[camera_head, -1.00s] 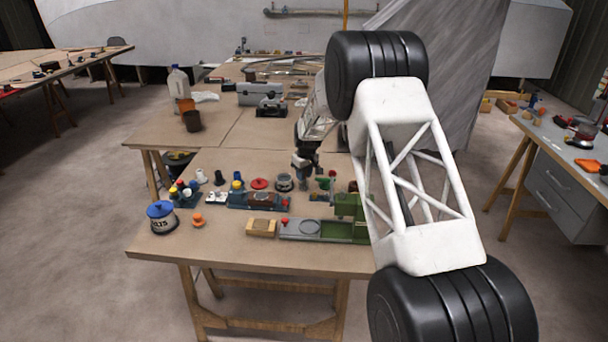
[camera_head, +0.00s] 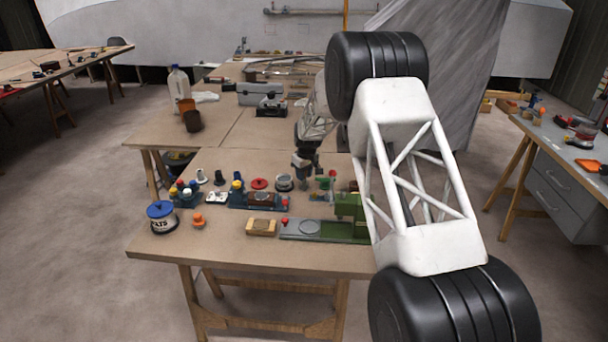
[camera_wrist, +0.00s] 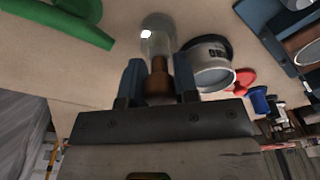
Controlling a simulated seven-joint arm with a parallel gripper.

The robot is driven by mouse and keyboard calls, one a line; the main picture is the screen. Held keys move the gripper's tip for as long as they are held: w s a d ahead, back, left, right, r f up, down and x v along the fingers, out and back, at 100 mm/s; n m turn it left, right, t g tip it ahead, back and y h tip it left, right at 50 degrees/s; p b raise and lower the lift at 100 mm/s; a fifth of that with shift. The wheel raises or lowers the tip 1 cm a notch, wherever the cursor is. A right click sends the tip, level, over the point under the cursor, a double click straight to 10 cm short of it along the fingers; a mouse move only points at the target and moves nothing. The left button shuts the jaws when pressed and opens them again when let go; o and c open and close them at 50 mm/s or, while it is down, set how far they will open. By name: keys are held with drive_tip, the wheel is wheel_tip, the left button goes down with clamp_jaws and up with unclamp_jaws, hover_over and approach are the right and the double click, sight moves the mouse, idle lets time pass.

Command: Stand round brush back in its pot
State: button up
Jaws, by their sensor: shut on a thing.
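My gripper (camera_wrist: 158,82) is shut on a brown piece (camera_wrist: 158,86) in the wrist view, which I take for the round brush. A clear, rounded, glassy form (camera_wrist: 157,38) shows just beyond the brown piece. I cannot tell whether it is part of the held thing or a separate pot. In the head view my gripper (camera_head: 305,168) is small, over the rear part of the near bench, and what it holds is not readable.
A green machine (camera_head: 349,212) with a grey base (camera_head: 310,229) stands on the near bench (camera_head: 190,252).

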drive_tip(key=shift+f, duration=0.55)
drive_tip(key=o, duration=0.7)
drive_tip(key=shift+c, duration=0.2)
drive_tip(key=shift+s+d+r, duration=0.15)
drive_tip(key=shift+r, duration=1.65)
drive_tip(key=shift+s+d+r, duration=0.15)
drive_tip(key=shift+r, duration=1.65)
drive_tip(key=shift+s+d+r, duration=0.15)
drive_tip(key=shift+r, duration=1.65)
